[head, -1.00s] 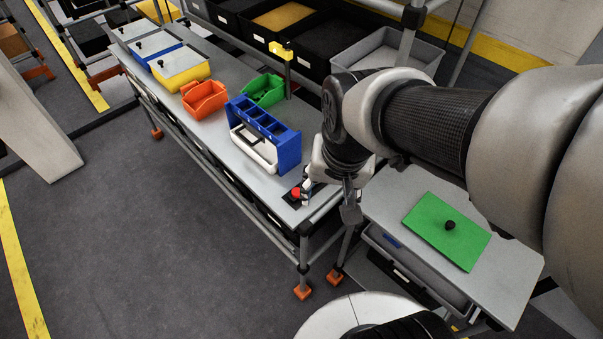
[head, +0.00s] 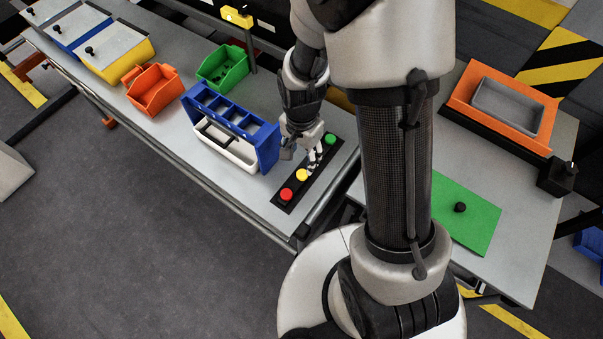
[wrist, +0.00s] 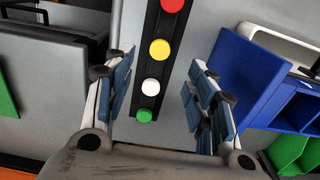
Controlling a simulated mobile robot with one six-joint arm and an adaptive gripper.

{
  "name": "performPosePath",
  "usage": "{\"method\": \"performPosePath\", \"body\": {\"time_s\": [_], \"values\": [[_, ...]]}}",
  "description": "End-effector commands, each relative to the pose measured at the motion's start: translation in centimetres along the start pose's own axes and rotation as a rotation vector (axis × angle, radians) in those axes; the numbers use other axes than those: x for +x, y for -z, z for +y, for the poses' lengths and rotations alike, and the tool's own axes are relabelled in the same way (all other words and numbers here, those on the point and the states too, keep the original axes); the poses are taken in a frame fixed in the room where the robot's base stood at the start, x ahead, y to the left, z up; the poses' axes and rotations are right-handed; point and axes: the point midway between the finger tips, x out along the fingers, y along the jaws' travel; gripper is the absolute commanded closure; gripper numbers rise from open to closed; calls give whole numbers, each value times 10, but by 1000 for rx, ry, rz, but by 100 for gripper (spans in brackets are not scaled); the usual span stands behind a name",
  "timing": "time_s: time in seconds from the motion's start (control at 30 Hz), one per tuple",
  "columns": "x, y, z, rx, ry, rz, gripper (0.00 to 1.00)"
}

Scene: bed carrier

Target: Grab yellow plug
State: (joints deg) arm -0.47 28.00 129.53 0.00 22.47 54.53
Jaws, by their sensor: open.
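The yellow plug (head: 302,174) is a round yellow cap on a black strip (head: 296,204) on the grey bench, between a red plug (head: 287,194) and a white one. It also shows in the wrist view (wrist: 159,50). In that view the white plug (wrist: 150,87) and the green plug (wrist: 145,115) lie nearer my gripper. My gripper (wrist: 163,72) is open and empty, its two fingers apart on either side of the strip. In the head view my gripper (head: 305,148) hangs over the strip near the white plug, partly hiding it.
A blue rack (head: 235,120) with a white box stands just left of my gripper. Orange (head: 153,90) and green (head: 222,66) bins stand farther left. A second table at right carries a green lid (head: 465,218) and an orange tray (head: 460,90).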

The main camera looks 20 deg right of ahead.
Motion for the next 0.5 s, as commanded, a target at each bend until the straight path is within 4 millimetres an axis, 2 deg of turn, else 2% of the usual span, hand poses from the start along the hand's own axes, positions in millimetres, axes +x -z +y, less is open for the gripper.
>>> {"method": "performPosePath", "body": {"time_s": [0.03,0.13,0.5], "values": [[15,-1,1,0,-4,-3,49],[30,0,1,0,-3,-2,49],[56,1,0,0,-1,-1,49]]}}
